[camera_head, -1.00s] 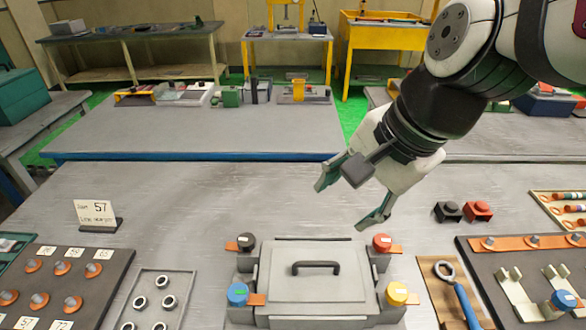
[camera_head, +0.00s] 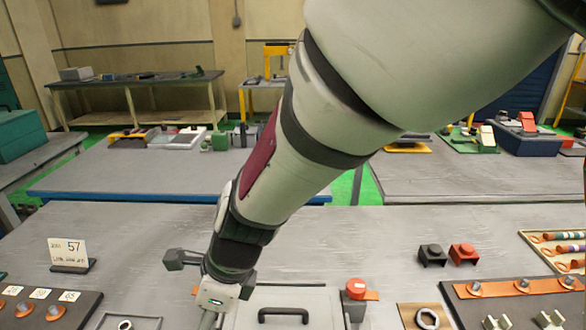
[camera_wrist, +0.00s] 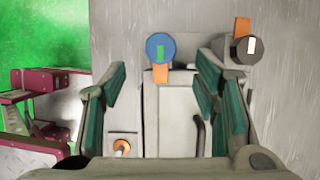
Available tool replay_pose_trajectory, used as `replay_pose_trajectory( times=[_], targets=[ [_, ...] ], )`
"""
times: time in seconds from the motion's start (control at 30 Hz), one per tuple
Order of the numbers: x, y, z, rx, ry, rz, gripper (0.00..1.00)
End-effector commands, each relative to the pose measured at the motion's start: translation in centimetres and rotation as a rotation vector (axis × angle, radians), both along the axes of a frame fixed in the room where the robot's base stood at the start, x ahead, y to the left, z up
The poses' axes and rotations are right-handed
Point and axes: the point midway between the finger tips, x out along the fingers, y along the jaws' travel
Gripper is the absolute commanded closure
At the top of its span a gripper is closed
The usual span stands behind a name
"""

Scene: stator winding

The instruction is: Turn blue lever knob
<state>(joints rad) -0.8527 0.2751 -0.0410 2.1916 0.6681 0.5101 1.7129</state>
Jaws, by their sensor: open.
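The blue lever knob (camera_wrist: 160,47) shows in the wrist view as a round blue cap with a green mark. An orange lever (camera_wrist: 160,73) sticks out below it in the picture. My gripper (camera_wrist: 162,70) is open, its green-padded fingers spread to the left and right of the blue knob's line in the wrist view, with nothing between the pads. I cannot tell the height gap. In the head view the blue knob is not visible; my arm reaches down to the box's left side, and my gripper is mostly cut off at the bottom edge.
A black knob (camera_wrist: 243,48) with an orange lever stands right of the blue one, close to the right finger. The box has a dark handle (camera_head: 283,312) and a red knob (camera_head: 356,286). Black and red blocks (camera_head: 432,254) sit right.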

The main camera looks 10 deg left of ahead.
Motion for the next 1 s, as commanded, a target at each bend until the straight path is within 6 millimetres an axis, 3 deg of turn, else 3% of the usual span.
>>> replay_pose_trajectory(
  times=[0.2,0.4,0.83,1.0],
  targets=[
    [-0.1,1.6,-4.1,-0.001,0.002,0.001,0.45],
    [-0.2,2.5,-6.3,0.000,0.001,0.001,0.45],
    [-0.3,2.9,-7.0,0.001,-0.001,0.001,0.45],
    [-0.3,2.9,-7.0,0.001,-0.001,0.001,0.81]
  ],
)
